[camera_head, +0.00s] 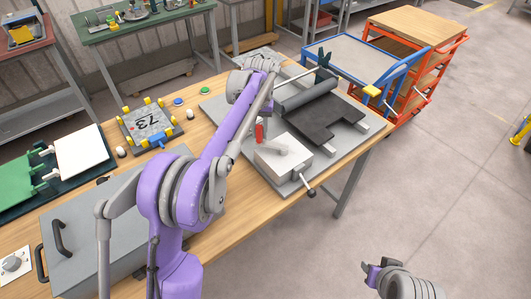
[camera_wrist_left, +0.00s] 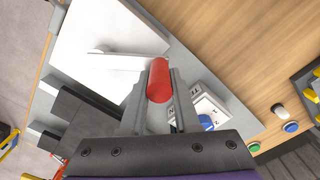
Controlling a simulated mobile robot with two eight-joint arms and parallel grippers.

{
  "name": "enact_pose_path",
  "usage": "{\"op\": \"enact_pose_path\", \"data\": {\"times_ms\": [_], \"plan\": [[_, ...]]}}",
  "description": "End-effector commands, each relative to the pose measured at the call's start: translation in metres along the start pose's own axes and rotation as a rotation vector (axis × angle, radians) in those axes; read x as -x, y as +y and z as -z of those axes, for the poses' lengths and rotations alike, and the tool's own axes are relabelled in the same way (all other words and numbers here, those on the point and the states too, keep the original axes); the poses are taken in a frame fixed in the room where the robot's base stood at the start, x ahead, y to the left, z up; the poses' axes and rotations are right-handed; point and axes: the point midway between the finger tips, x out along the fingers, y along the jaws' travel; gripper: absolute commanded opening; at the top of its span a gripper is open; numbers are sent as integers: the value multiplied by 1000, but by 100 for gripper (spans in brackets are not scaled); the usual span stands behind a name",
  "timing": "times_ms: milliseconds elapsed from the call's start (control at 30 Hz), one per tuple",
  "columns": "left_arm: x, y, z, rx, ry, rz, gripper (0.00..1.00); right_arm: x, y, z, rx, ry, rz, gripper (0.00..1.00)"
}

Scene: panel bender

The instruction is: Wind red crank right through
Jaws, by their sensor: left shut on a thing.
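The red crank handle (camera_head: 259,132) stands upright beside a white box (camera_head: 285,160) on the grey bender plate. In the left wrist view the red handle (camera_wrist_left: 159,80) lies between the two grey fingers of my left gripper (camera_wrist_left: 158,96), which is shut on it. A pale crank arm (camera_wrist_left: 118,60) runs from the handle across the white box. In the head view my purple left arm hides most of the left gripper. My right gripper (camera_head: 370,273) is low at the right, over the floor, away from the bench; its finger gap is unclear.
A dark panel (camera_head: 325,122) and grey roller (camera_head: 308,91) sit behind the white box. A ball-ended lever (camera_head: 310,191) sticks out in front. A board marked 73 (camera_head: 150,124) and buttons (camera_head: 178,102) are to the left. An orange cart (camera_head: 412,85) stands at the back right; floor at right is clear.

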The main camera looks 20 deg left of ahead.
Motion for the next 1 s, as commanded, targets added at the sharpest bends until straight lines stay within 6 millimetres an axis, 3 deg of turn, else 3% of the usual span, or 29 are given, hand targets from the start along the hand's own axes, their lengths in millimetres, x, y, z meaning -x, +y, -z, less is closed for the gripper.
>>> {"op": "enact_pose_path", "data": {"times_ms": [600, 933, 1000], "plan": [[4, 23, 37, -3, 3, -4, 0, 16, 0, 24, 0, 25, 0, 35], [0, 25, 40, -2, 0, -2, 0, 17, 0, 24, 0, 25, 0, 35], [0, 25, 40, -1, 0, -2, 10, 17, 0, 24, 0, 25, 0, 35]]}}
